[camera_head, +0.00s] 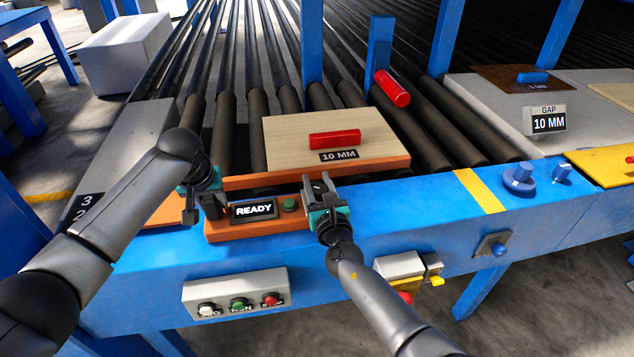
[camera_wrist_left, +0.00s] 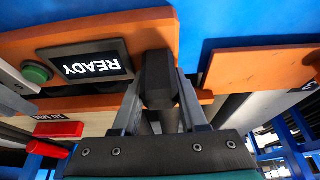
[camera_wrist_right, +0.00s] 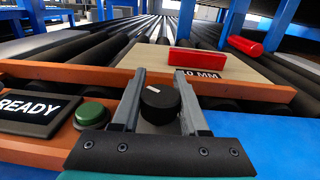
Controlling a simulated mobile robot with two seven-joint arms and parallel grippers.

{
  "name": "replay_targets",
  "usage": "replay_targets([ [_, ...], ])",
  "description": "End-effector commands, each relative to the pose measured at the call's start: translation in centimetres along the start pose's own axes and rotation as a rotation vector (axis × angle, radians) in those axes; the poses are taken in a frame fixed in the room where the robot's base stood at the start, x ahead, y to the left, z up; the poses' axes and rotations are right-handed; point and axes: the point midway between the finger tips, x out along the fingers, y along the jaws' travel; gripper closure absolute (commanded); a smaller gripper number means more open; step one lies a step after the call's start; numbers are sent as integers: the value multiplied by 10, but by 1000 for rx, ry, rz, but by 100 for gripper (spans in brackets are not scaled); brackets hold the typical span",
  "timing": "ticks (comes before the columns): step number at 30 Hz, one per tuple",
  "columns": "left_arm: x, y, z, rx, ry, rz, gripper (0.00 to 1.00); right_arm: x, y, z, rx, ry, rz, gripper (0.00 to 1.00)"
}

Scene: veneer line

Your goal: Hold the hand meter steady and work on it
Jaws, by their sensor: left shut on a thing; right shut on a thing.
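The hand meter (camera_head: 226,231) is an orange body with a dark display reading READY (camera_head: 254,209) and a green button (camera_head: 289,204). It lies at the front edge of the blue line frame. My left gripper (camera_head: 208,198) is shut on a black grip (camera_wrist_left: 158,78) at the meter's left end, beside the display. My right gripper (camera_head: 321,186) is shut on a short black round knob (camera_wrist_right: 159,104) to the right of the green button (camera_wrist_right: 92,114). Its fingers stand on both sides of the knob. The knob's lower part is hidden.
A pale board (camera_head: 380,127) labelled 10 MM, with a red block (camera_head: 335,139) on it, lies behind on dark rollers. Another red cylinder (camera_head: 393,88) lies further back. A GAP 10 MM sign (camera_head: 548,121) and blue knobs (camera_head: 518,178) stand right. A button box (camera_head: 236,293) is below.

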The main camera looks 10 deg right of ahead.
Motion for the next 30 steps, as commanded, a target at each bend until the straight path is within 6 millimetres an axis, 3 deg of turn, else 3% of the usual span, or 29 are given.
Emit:
replay_targets([
  [9, 4, -1, 6, 1, -16, -4, 100, 0, -6, 0, 3, 0, -203, 100],
  [21, 4, -1, 6, 0, -15, -4, 100, -1, -8, 0, 1, 1, -236, 100],
  [22, 4, -1, 6, 0, -15, -4, 100, -1, -8, 0, 1, 1, -236, 54],
  [30, 4, -1, 6, 0, -15, -5, 100, -1, -8, 0, 1, 1, -233, 26],
])
